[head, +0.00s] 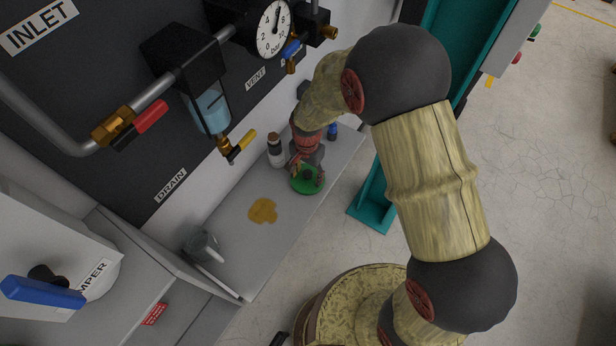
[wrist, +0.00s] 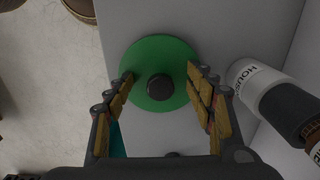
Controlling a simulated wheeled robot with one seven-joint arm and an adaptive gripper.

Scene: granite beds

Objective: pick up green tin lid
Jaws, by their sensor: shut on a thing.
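The green tin lid (head: 309,187) is a round green disc with a dark knob at its centre. It is at the grey shelf, and in the wrist view the lid (wrist: 160,52) lies between my fingers. My gripper (head: 304,166) reaches down over the lid from above. In the wrist view my gripper (wrist: 161,77) has one finger at the left edge of the disc and one at the right edge, shut on it. The knob stands between the fingers, apart from both. I cannot tell whether the lid touches the shelf.
A bottle with a white label (wrist: 246,80) stands close right of the lid; the bottle also shows in the head view (head: 276,156). A yellow-brown stain (head: 263,211) and a clear glass vessel (head: 201,244) are on the shelf (head: 235,225). A gauge panel (head: 130,160) rises behind.

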